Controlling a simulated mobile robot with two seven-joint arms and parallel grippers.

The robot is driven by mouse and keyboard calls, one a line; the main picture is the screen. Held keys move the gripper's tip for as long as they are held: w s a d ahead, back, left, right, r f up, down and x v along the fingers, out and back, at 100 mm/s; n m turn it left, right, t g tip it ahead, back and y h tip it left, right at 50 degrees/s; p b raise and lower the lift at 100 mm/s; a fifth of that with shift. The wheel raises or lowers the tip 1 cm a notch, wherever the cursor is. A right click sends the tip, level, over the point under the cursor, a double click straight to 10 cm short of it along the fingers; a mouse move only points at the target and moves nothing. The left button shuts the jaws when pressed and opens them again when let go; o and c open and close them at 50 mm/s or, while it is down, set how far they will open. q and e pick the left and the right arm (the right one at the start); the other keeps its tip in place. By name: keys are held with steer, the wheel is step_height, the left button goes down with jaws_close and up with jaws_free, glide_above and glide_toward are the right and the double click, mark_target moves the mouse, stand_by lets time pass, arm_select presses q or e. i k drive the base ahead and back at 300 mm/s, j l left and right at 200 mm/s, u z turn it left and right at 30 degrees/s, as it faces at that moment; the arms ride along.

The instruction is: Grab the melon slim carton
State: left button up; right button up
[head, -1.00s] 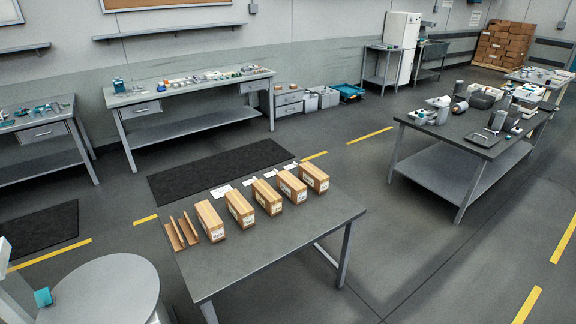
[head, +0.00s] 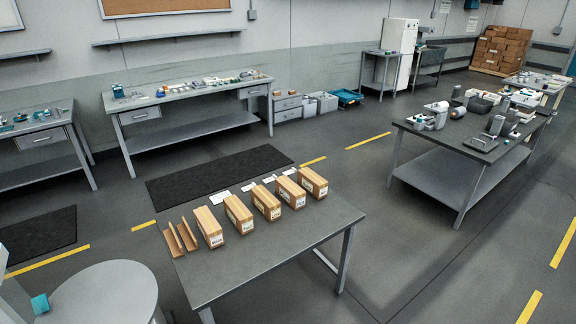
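Several slim brown cartons with white labels stand in a row on the near grey table (head: 270,262). From left to right there is the first carton (head: 208,227), the second carton (head: 238,213), the middle carton (head: 265,202), the fourth carton (head: 290,192) and the rightmost carton (head: 313,182). The label print is too small to read, so I cannot tell which is melon. Neither of my grippers is in the head view.
The table's front half is bare. A round grey surface (head: 105,295) is at lower left. A cluttered workbench (head: 445,143) stands at right, with open floor between.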

mark_target(210, 228)
steer(key=i, duration=1.05)
